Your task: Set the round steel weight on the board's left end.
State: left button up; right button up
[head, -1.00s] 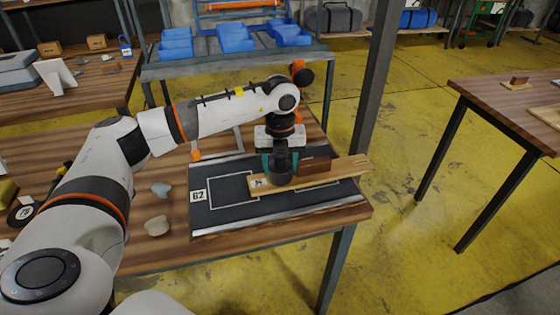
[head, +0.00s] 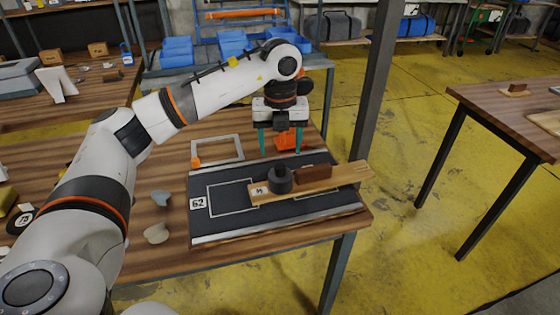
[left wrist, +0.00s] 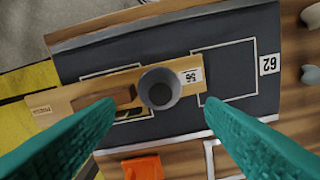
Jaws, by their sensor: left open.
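The round steel weight (head: 279,180), dark grey with a knob on top, stands upright on the left part of the wooden board (head: 340,177), just right of the board's white label. It also shows from above in the left wrist view (left wrist: 160,90). A brown block (head: 313,172) sits on the board to the right of the weight. My left gripper (head: 280,150) is open and empty, with its teal fingers above and behind the weight, apart from it. In the left wrist view the two fingers (left wrist: 160,115) are spread wide. My right gripper is not in view.
The board lies on a dark mat (head: 228,221) labelled 62 on the wooden table. Two stones (head: 157,233) lie left of the mat. An orange object (left wrist: 143,167) is behind the mat. A dark post (head: 376,90) stands right of the arm.

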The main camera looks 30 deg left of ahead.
aim_at(280, 166)
pick_arm(q)
jog(key=shift+r, duration=1.6)
